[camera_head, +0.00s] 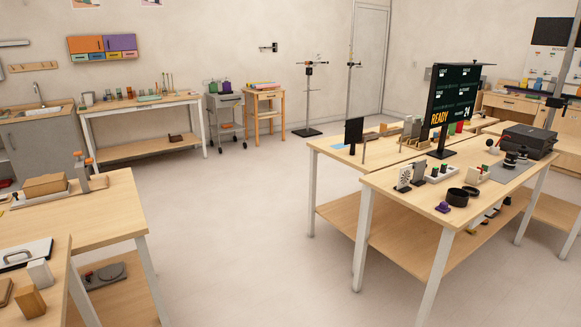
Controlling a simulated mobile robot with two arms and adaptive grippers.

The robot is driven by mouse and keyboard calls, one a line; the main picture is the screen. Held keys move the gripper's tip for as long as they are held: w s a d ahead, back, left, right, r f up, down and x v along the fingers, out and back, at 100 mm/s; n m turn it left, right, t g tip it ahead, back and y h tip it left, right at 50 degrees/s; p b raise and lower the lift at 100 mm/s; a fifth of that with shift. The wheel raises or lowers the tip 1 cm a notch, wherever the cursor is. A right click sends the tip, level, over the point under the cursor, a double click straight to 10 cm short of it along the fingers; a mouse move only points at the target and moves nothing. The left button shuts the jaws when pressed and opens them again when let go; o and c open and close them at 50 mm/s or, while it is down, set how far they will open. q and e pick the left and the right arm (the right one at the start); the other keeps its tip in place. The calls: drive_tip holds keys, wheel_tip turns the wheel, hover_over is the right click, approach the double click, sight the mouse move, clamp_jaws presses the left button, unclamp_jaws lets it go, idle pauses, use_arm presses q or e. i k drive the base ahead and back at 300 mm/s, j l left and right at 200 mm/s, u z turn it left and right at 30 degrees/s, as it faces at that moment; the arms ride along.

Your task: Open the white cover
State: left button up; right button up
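A flat white panel with a dark handle and dark edge (25,254) lies on the wooden table at the lower left; it looks like the white cover and appears closed, lying flat. Its left side is cut off by the picture edge. Neither of my grippers shows in the head view, so nothing is seen touching the panel.
Next to the panel stand a white block (40,273) and a wooden block (30,301). A second table (110,215) behind it holds a cardboard-coloured box (46,184). A table with a black display (450,105) stands at right. The floor (235,235) between is clear.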

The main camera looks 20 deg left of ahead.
sight(20, 249)
drive_tip(key=i+u, duration=0.35)
drive_tip(key=i, duration=0.25)
drive_tip(key=i+l+u, duration=0.2)
drive_tip(key=i+u, duration=0.15)
drive_tip(key=i, duration=0.2)
drive_tip(key=i+j+u, duration=0.1)
drive_tip(key=i+u, duration=0.15)
drive_tip(key=u, duration=0.2)
drive_tip(key=i+u, duration=0.2)
drive_tip(key=u, duration=0.25)
drive_tip(key=i+u, duration=0.25)
drive_tip(key=u, duration=0.2)
drive_tip(key=i+l+u, duration=0.2)
drive_tip(key=u, duration=0.2)
